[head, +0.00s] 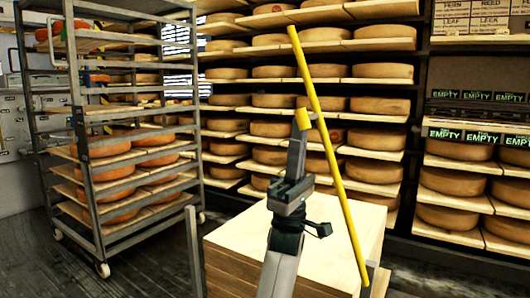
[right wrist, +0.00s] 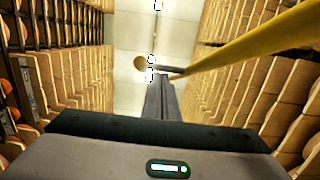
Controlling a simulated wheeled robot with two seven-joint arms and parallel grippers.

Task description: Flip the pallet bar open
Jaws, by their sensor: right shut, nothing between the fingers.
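The yellow pallet bar (head: 333,155) stands steeply tilted, its top leaning left, above the right side of a stack of pale boards (head: 235,232). A short yellow stub (head: 302,104) shows left of its middle. My right gripper (head: 300,135) points upward, shut and empty, with its tips just under the stub and beside the bar. I cannot tell whether they touch. In the right wrist view the shut fingers (right wrist: 160,95) point up, and the bar (right wrist: 255,45) crosses at the upper right. My left gripper is not in view.
A grey wheeled rack (head: 87,190) with cheese wheels stands at the left. Shelves of cheese wheels (head: 375,139) line the back and right. Grey posts stand at the stack's left (head: 193,250) and right (head: 371,280). Dark floor (head: 150,262) lies open between rack and stack.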

